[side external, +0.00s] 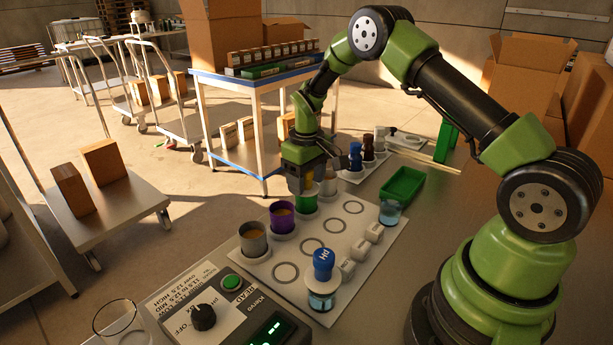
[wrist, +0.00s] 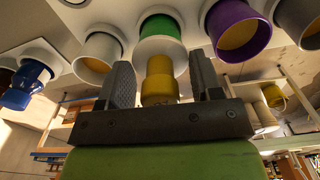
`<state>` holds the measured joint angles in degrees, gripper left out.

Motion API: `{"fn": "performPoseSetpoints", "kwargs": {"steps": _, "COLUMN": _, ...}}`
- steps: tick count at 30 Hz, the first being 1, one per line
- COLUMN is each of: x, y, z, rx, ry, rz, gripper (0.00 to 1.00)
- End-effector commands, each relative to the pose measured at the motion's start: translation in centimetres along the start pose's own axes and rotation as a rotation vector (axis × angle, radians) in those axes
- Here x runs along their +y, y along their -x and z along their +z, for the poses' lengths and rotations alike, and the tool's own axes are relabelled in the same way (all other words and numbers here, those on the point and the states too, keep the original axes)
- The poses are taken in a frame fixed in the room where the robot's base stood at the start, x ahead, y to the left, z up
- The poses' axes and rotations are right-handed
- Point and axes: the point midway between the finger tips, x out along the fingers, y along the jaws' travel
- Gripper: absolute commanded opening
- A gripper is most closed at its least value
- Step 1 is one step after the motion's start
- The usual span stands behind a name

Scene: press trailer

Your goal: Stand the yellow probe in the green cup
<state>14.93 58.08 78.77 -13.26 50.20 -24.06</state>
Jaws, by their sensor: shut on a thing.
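The yellow probe (wrist: 160,82) is between the two fingers of my gripper (wrist: 162,82), which is shut on it. The green cup (side external: 306,202) stands on the white board, and my gripper (side external: 304,183) is right above it. In the wrist view, the probe's far end overlaps the mouth of the green cup (wrist: 161,24). I cannot tell how deep the probe's tip is, as the cup and fingers hide it. In the side view, only a bit of yellow shows at the fingers.
A purple cup (side external: 281,222) and a grey cup (side external: 253,243) stand in the same row. A blue pH probe (side external: 323,262) stands at the front of the board. A green tray (side external: 402,186) lies behind it. A meter box (side external: 240,305) is in front. Empty printed rings are on the board's middle.

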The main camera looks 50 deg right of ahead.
Motion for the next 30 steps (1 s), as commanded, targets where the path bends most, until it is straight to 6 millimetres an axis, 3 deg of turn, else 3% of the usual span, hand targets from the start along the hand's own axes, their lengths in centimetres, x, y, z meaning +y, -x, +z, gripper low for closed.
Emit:
{"fn": "performPoseSetpoints", "kwargs": {"steps": 2, "x": 0.0, "y": -0.2, "z": 0.0, "rx": 0.0, "ry": 0.0, "rz": 0.0, "gripper": 0.34}}
{"fn": "performPoseSetpoints", "kwargs": {"steps": 3, "x": 0.0, "y": -0.2, "z": 0.0, "rx": 0.001, "ry": 0.0, "rz": 0.0, "gripper": 0.64}}
{"fn": "performPoseSetpoints", "kwargs": {"steps": 4, "x": 0.0, "y": -0.2, "z": 0.0, "rx": 0.001, "ry": 0.0, "rz": 0.0, "gripper": 0.7}}
{"fn": "performPoseSetpoints", "kwargs": {"steps": 14, "x": 0.0, "y": 0.1, "z": 0.0, "rx": 0.001, "ry": 0.0, "rz": 0.0, "gripper": 0.7}}
{"fn": "performPoseSetpoints", "kwargs": {"steps": 30, "x": 0.0, "y": 4.6, "z": 0.0, "rx": 0.002, "ry": -0.001, "rz": 0.0, "gripper": 0.7}}
